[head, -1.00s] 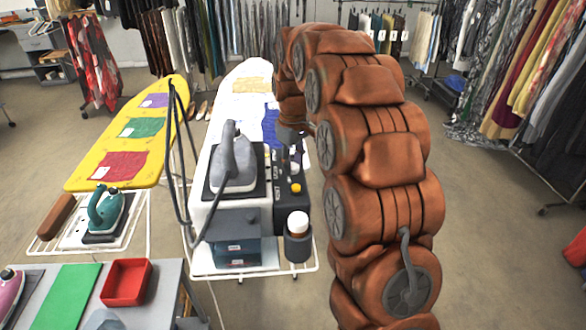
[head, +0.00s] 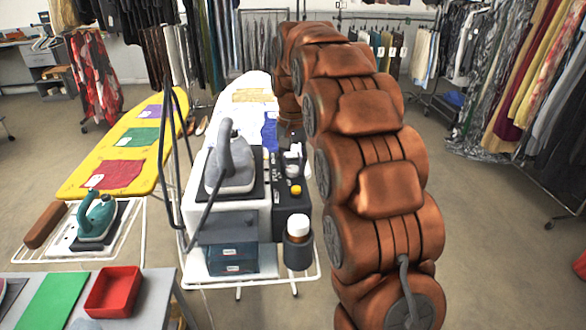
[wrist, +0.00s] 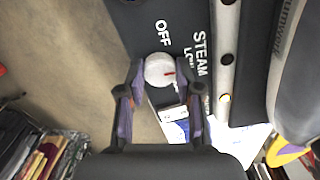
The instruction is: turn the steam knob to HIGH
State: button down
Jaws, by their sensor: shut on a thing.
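No HIGH label is readable. My gripper (wrist: 161,76) has one finger on each side of the knob and is shut on it. In the head view the dark panel (head: 287,210) stands beside the iron, and my arm hides part of that area.
A grey iron (head: 230,170) rests on the steam station left of the panel, with its hose looping up. A brown bottle with a white cap (head: 298,222) stands in a holder in front. A white ironing board (head: 257,82) lies behind.

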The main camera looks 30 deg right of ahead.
aim_at(292, 168)
jog(key=m, duration=0.3)
jog(key=shift+m+b, duration=0.35)
jog(key=shift+m, duration=0.05)
jog(key=m, duration=0.3)
jog(key=shift+m, duration=0.3)
jog(key=m, duration=0.6)
jog(key=c, duration=0.8)
grip_release()
jog(key=shift+o, duration=0.2)
jog(key=shift+r, duration=0.15)
jog(key=shift+r, duration=3.6)
